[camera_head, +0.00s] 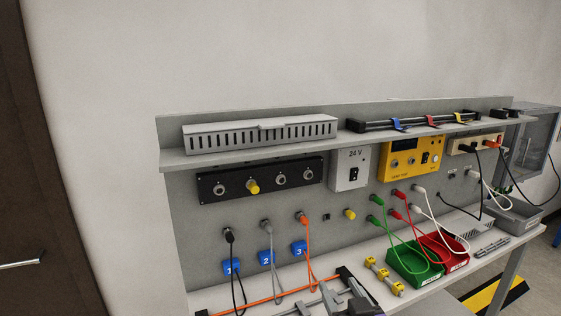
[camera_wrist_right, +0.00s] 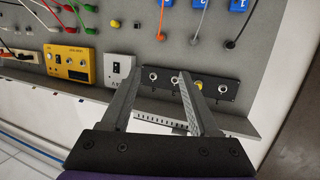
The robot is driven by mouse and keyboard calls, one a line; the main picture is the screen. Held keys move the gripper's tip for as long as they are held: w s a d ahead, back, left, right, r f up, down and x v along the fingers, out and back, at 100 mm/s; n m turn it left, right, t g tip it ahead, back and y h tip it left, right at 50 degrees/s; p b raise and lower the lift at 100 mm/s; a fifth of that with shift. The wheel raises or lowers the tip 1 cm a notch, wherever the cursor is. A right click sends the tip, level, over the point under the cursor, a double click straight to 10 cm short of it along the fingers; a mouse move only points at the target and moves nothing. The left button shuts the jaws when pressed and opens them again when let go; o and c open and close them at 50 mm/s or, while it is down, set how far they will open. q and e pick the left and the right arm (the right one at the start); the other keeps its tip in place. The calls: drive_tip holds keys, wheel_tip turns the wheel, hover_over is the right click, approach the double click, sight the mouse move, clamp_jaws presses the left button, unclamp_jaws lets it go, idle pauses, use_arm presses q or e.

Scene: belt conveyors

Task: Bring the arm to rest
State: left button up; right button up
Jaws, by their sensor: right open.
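My right gripper (camera_head: 343,298) shows at the bottom edge of the head view, in front of the workbench. In the right wrist view its two grey fingers stand apart with nothing between them, so the gripper (camera_wrist_right: 160,78) is open and empty. That view is turned over, and past the fingers it shows the black socket panel (camera_wrist_right: 218,90) and the grey slotted duct (camera_wrist_right: 150,118). Most of my right arm is out of the head view. My left gripper is in neither view.
The bench's back panel (camera_head: 200,225) carries plugged cables, a 24 V box (camera_head: 350,181) and a yellow tester (camera_head: 397,173). A green bin (camera_head: 404,270), a red bin (camera_head: 458,262) and yellow blocks (camera_head: 376,273) stand on the bench top. Above the shelf is bare wall.

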drive_tip(key=s+d+f+m+g+h, duration=0.25)
drive_tip(key=d+f, duration=0.25)
drive_tip(key=f, duration=0.5)
drive_tip(key=s+f+n+g, duration=0.1)
drive_tip(key=s+f+g, duration=0.6)
drive_tip(key=s+f, duration=0.7)
drive_tip(key=shift+s+d+f+y+p, duration=0.3)
drive_tip(key=shift+s+d+y+p, duration=0.15)
drive_tip(key=shift+s, duration=0.3)
